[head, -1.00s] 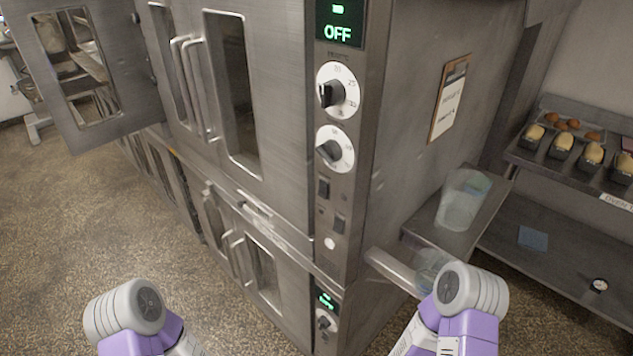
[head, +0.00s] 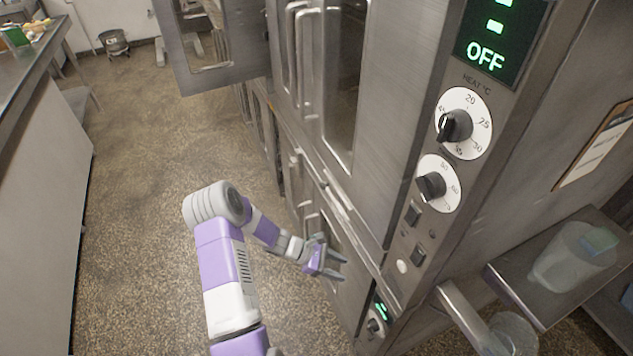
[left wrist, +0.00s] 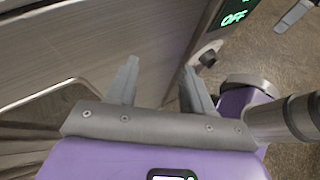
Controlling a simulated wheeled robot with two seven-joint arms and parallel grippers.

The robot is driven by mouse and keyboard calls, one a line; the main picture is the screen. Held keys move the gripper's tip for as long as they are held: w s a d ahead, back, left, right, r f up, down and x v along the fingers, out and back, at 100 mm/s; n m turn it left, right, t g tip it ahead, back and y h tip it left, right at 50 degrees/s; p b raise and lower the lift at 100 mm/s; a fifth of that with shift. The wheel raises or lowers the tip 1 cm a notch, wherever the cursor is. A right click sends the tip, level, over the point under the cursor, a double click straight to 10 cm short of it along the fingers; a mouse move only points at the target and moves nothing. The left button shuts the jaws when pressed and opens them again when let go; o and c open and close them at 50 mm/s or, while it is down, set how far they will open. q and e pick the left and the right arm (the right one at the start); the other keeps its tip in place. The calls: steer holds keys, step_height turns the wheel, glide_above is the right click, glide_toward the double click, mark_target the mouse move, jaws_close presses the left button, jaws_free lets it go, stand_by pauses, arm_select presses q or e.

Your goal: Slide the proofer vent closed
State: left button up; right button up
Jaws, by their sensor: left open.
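The proofer (head: 395,110) is a tall steel cabinet with glazed doors and a control column. A narrow metal strip (head: 338,203), which may be the vent, runs between its upper and lower doors. I cannot tell whether the vent is open or closed. My left gripper (head: 338,266) is open and empty, low in front of the lower door and below the strip. In the left wrist view, its two grey fingers (left wrist: 159,80) are spread, with the brushed steel front beyond them. My right gripper is out of view.
An open door (head: 212,50) juts out at the upper left. Two dials (head: 463,123) sit under the green OFF display (head: 500,40). A steel shelf (head: 520,290) with a clear tub (head: 570,262) projects on the right. A counter (head: 35,110) stands far left, with clear floor between.

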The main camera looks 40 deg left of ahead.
arm_select(q)
steer(key=w+a+r+n+t+p, duration=0.1)
steer(key=w+a+r+n+t, duration=0.1)
steer(key=a+r+t, duration=0.3)
steer(key=w+a+r+n+t, duration=0.1)
steer(key=a+r+n, duration=0.25)
steer(key=a, duration=0.35)
steer(key=n+t+y, duration=0.2)
steer(key=t, duration=0.2)
glide_toward(321, 186)
steer(key=w, duration=0.1)
steer(key=x, duration=0.7)
steer(key=shift+w+d+f, duration=0.1)
steer(key=shift+d+f, duration=0.05)
steer(key=shift+d, duration=0.05)
steer(key=shift+c, duration=0.4)
jaws_close()
